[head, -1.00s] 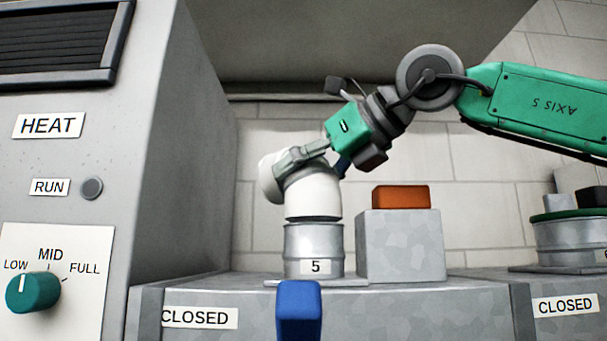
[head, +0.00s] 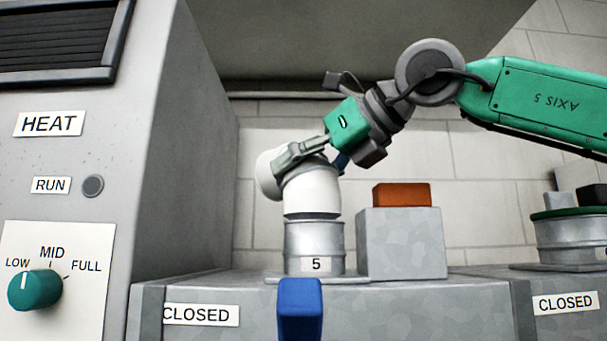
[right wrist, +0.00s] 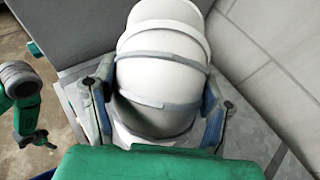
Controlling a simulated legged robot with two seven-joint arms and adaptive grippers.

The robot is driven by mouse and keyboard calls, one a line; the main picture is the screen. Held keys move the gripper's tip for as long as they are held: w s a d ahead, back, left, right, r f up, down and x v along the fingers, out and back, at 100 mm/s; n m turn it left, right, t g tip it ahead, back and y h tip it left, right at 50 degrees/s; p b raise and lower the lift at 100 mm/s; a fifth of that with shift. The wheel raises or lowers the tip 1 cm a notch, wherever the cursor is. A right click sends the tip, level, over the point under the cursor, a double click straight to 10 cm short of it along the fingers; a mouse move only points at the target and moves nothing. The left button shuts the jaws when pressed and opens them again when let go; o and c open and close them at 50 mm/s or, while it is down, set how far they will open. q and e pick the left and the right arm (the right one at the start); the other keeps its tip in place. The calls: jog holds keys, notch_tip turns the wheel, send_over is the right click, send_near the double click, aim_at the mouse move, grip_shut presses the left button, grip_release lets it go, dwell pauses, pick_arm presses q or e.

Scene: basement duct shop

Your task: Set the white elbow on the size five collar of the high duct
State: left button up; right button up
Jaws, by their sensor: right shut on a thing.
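The white elbow (head: 312,190) stands over the size five collar (head: 314,245), a round metal stub with a "5" label on the high duct (head: 400,300). The elbow's lower end is in line with the collar's top, with a thin dark band between them. I cannot tell whether it is seated. Its other end turns left. My right gripper (head: 308,150) is shut on the elbow from the upper right. In the right wrist view its fingers lie on both sides of the elbow (right wrist: 160,75). My left gripper (right wrist: 32,140) shows small at the left there; its jaws are unclear.
A grey block with an orange top piece (head: 402,195) stands close right of the collar. A blue handle (head: 300,308) rises in front. A heater cabinet (head: 185,150) stands at the left. Another collar (head: 570,242) with a green rim is at the far right.

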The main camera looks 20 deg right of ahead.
jog(key=shift+d, duration=0.2)
dwell(0.3)
jog(key=shift+f+b, duration=0.3)
jog(key=shift+f, duration=0.05)
jog(key=o, duration=1)
jog(key=v, duration=1.1)
jog(key=shift+p, duration=0.3)
jog(key=shift+w+f, duration=0.1)
